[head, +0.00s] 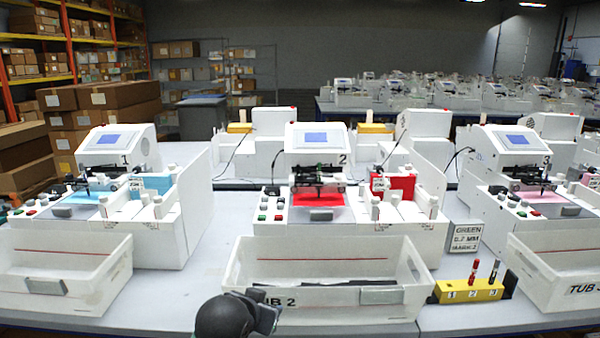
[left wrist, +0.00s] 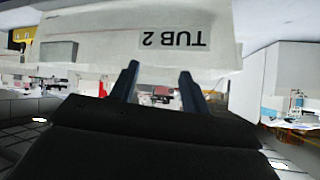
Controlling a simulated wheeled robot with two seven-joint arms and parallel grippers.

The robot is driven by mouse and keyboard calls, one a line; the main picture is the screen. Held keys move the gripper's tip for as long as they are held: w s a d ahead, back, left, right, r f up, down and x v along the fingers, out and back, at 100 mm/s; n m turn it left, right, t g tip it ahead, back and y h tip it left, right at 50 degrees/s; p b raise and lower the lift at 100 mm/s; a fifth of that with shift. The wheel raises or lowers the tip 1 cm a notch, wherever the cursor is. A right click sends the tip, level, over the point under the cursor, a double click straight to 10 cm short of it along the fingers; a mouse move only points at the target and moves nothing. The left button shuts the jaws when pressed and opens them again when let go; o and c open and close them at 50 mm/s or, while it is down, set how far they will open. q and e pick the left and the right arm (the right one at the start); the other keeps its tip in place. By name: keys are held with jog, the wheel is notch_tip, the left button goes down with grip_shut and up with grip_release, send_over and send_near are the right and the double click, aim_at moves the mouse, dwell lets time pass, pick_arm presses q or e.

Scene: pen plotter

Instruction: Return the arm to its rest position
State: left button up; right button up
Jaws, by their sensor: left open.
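My left gripper (head: 266,316) shows at the bottom of the head view as a dark wrist and hand in front of the white tub labelled TUB 2 (head: 330,246). In the left wrist view, which is upside down, its two dark fingers (left wrist: 159,68) stand apart with nothing between them. The front wall of TUB 2 (left wrist: 110,32) lies beyond the fingertips. I cannot tell whether they touch it. My right gripper is not in view.
Plotter 2 (head: 317,140) with a red sheet stands behind TUB 2, between plotters 1 (head: 112,140) and 3 (head: 510,140). A yellow pen block (head: 455,293) with a red and a dark pen stands right of TUB 2. Dark strips lie in TUB 2.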

pick_arm(q)
jog(key=s+a+f+n+g+y, duration=0.1)
jog(key=s+a+f+g, duration=0.15)
jog(key=s+f, duration=0.65)
jog(key=s+a+f+n+g, duration=0.1)
jog(key=s+a+f+g, duration=0.15)
jog(key=s+f, duration=0.6)
jog(key=s+f+g+p, duration=0.1)
jog(key=s+f+g, duration=0.2)
jog(key=s+f, duration=0.9)
jog(key=shift+s+a+f, duration=0.3)
jog(key=shift+s+a, duration=0.15)
jog(key=shift+s, duration=0.8)
